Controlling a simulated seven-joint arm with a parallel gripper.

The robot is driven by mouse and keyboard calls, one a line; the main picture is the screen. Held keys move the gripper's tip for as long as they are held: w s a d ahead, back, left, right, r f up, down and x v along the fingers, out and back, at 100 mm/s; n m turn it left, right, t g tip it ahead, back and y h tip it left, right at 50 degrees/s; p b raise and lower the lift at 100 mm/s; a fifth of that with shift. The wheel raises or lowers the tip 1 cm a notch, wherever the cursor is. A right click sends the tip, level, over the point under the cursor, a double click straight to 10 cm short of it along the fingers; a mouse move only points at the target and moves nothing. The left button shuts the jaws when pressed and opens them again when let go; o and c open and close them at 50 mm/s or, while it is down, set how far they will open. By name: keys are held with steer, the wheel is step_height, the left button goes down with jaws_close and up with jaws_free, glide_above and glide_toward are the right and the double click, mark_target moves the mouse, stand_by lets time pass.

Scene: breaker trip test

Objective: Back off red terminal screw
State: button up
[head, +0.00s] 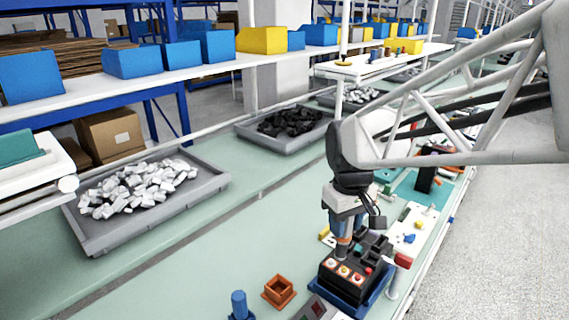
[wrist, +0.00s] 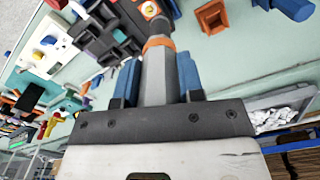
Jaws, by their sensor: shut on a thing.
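My gripper (head: 345,226) is shut on a grey screwdriver-like tool with orange bands (head: 342,248). In the wrist view the blue fingers of my gripper (wrist: 158,78) stand on either side of the tool (wrist: 158,65). The tool points down at the black breaker block (head: 345,287), which sits in a blue holder. Orange terminals with pale round screws (head: 344,270) line the block's front; small red marks show there. The tool's tip is close to a terminal (wrist: 150,10) at the wrist view's top edge; I cannot tell whether it touches, nor which is the red screw.
An orange square cup (head: 279,291) and a blue peg piece (head: 239,305) stand left of the block. A white panel with coloured knobs (head: 412,225) lies right of it. Grey trays hold white parts (head: 138,187) and black parts (head: 290,122). The green bench between is clear.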

steer(key=shift+m, duration=0.8)
steer(key=shift+s+d+r, duration=0.35)
steer(key=shift+d, duration=0.35)
steer(key=shift+s+d+r, duration=0.3)
steer(key=shift+s+d, duration=0.05)
steer(key=shift+d, duration=0.4)
steer(key=shift+s+d+r, duration=0.35)
steer(key=shift+d, duration=0.35)
steer(key=shift+f, duration=0.15)
step_height(320, 180, down, 6)
steer(key=shift+f, duration=0.8)
stand_by(1.4)
steer(key=shift+r, duration=0.15)
stand_by(0.8)
steer(key=shift+r, duration=3)
